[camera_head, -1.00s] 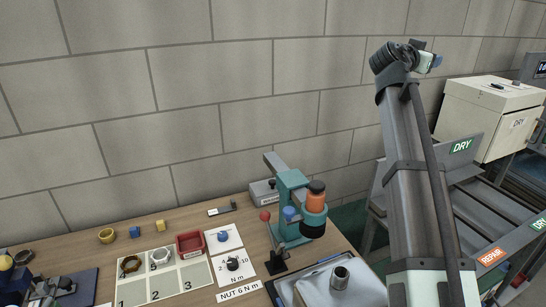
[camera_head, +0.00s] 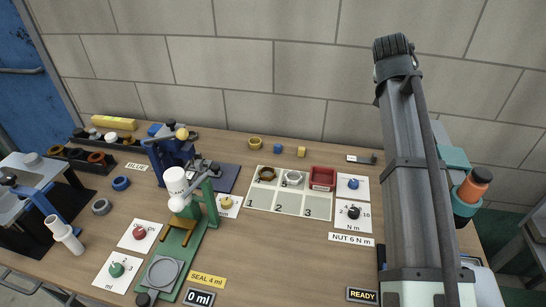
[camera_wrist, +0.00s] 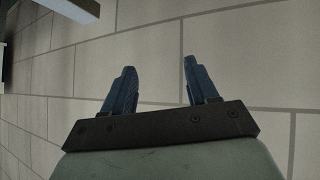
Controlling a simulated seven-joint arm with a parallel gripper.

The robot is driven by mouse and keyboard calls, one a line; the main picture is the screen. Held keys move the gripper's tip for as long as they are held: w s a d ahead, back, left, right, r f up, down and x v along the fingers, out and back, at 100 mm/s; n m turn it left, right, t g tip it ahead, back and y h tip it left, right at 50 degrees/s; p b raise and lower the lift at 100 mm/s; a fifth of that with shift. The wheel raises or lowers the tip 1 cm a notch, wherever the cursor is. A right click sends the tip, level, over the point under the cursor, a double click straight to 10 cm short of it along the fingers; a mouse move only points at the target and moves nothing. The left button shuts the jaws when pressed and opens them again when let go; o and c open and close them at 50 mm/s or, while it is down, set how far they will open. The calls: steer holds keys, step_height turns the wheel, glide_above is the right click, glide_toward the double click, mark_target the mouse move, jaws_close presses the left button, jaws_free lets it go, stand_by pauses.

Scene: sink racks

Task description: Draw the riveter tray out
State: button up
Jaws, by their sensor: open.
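A teal press with an orange cap (camera_head: 473,188), possibly the riveter, stands at the right end of the bench in the head view. My arm hides much of it and the bench in front of it. I cannot make out the riveter tray clearly in either current view. In the wrist view my gripper (camera_wrist: 160,66) is open and empty, its two blue fingers apart and facing the block wall (camera_wrist: 240,60). The gripper does not show in the head view, where my arm rises in front of the press.
A green stand with a white bottle (camera_head: 175,187) is left of centre. A numbered board (camera_head: 290,204) and a red bin (camera_head: 322,178) lie mid-bench. A READY sign (camera_head: 362,295) is at the front.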

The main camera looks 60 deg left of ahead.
steer(key=s+a+f+n+g+y, duration=0.1)
steer(key=s+a+f+n+g, duration=0.2)
steer(key=s+a, duration=0.6)
steer(key=s+a+f+n+g+y, duration=0.1)
steer(key=s+a+f+n+g, duration=0.3)
steer(key=s, duration=0.9)
steer(key=n+g, duration=0.2)
steer(key=n, duration=0.3)
glide_toward(215, 166)
steer(key=shift+h, duration=0.4)
steer(key=x, duration=0.8)
steer(key=shift+a+r, duration=0.1)
steer(key=shift+a, duration=0.15)
steer(key=shift+c, duration=0.3)
jaws_close()
